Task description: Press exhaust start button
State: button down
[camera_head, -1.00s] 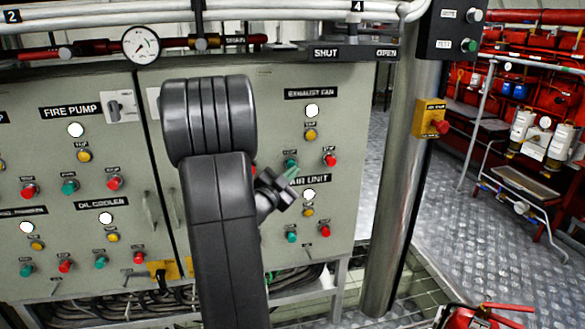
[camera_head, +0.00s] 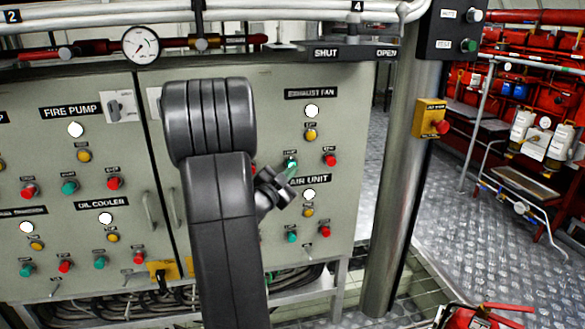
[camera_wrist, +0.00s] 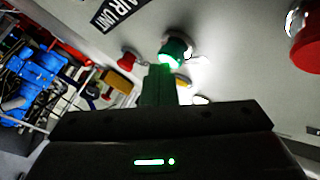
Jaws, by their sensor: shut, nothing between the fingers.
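The green exhaust fan start button (camera_head: 291,161) sits below the EXHAUST FAN label (camera_head: 311,94), left of a red button (camera_head: 330,160). In the wrist view a green button (camera_wrist: 174,52) glows brightly. My gripper (camera_head: 293,172) is shut and empty, with its greenish fingertips right at the lower edge of that button in the head view. In the wrist view the fingers (camera_wrist: 158,78) reach up to the glowing button; I cannot tell whether they still touch it. A large red button (camera_wrist: 308,45) is at the right there.
The AIR UNIT controls, with a white lamp (camera_head: 309,194), lie just below my gripper. A steel pillar (camera_head: 398,180) with a yellow box (camera_head: 430,118) stands right of the cabinet (camera_head: 345,130). A red extinguisher (camera_head: 485,316) is at the lower right.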

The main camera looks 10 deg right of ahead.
jog(key=shift+s, duration=0.1)
jog(key=shift+s+b, duration=0.35)
jog(key=shift+s, duration=0.45)
jog(key=s+b, duration=0.1)
jog(key=s, duration=0.4)
jog(key=shift+d, duration=0.1)
dwell(0.7)
